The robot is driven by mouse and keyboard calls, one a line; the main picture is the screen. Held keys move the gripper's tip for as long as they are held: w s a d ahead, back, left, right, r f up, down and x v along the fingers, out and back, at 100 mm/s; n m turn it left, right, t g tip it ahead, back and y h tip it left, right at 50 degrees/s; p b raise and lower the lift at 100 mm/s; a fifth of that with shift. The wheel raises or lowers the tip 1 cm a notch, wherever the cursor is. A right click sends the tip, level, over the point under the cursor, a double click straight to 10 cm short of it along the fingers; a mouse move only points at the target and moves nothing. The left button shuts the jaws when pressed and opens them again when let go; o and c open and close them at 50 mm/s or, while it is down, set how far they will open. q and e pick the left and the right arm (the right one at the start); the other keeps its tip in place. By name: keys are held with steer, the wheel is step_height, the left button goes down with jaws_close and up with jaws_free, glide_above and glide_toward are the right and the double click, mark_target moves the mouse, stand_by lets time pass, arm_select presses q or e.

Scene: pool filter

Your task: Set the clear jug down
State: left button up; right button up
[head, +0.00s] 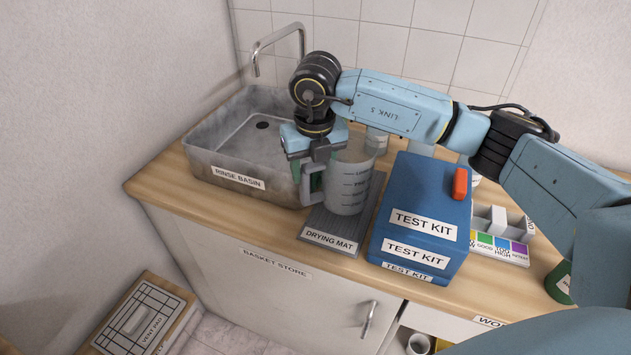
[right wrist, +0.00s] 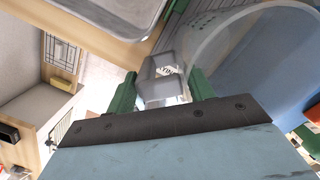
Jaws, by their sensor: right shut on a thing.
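The clear jug (head: 348,188) is upright, with dark measuring marks on its side. It is over the grey ribbed drying mat (head: 320,238), between the rinse basin and the test kit. I cannot tell whether its base touches the mat. My right gripper (head: 312,182) is at the jug's left side, shut on its handle. In the right wrist view, the green fingers of the gripper (right wrist: 163,92) are on either side of the grey handle (right wrist: 160,78), and the clear jug wall (right wrist: 225,42) curves at the right. My left gripper is not in view.
The metal rinse basin (head: 205,160) with a tap stands left of the mat. The blue test kit box (head: 395,235), with a red part on top, stands close on the right. A colour chart (head: 500,248) and a white block lie further right. The counter's front edge is near.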

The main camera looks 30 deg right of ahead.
steer(key=shift+f, duration=0.35)
step_height(320, 180, down, 4)
steer(key=shift+w+r, duration=0.1)
steer(key=shift+r, duration=0.15)
steer(key=o, duration=1.3)
steer(key=shift+c, duration=0.2)
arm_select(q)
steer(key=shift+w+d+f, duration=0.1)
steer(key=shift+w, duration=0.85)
arm_select(e)
steer(key=shift+r, duration=0.1)
steer(key=r, duration=0.4)
steer(key=s+r, duration=0.1)
steer(key=r, duration=0.7)
steer(key=shift+s+a, duration=0.15)
